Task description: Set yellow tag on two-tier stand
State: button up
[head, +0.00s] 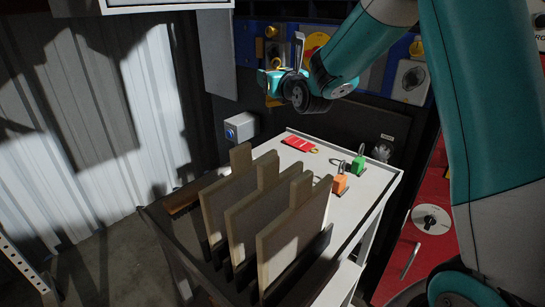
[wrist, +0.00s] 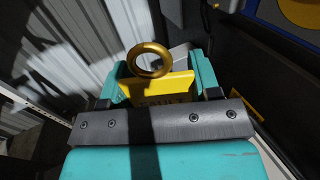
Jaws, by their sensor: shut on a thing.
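My gripper (head: 270,84) is raised behind and above the far end of the stand, in front of the wall panel. In the wrist view my gripper (wrist: 160,84) is shut on the yellow tag (wrist: 158,91), which has dark lettering partly hidden by the gripper body. A brass ring (wrist: 150,46) stands at the tag's end. In the head view the tag is mostly hidden by the fingers. The two-tier stand (head: 373,194) has a pale top and a lower shelf (head: 344,283). The tag is clear of the stand.
On the top lie a red tag (head: 298,143), a green padlock (head: 358,166) and an orange padlock (head: 340,184). Upright wooden boards (head: 285,240) fill the near left part. A grey box (head: 239,127) is on the wall behind. A strip along the top's right side is bare.

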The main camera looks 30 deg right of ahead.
notch_tip(320, 180, down, 17)
jog(key=b, duration=0.4)
jog(key=shift+f+b, duration=0.2)
jog(key=shift+b, duration=0.1)
jog(key=o, duration=1.3)
jog(key=shift+r, duration=0.1)
jog(key=shift+s, duration=0.5)
jog(key=s+b, duration=0.7)
jog(key=s, duration=0.3)
jog(key=shift+s+b, duration=0.1)
jog(key=shift+b, duration=0.25)
jog(key=shift+s, duration=0.4)
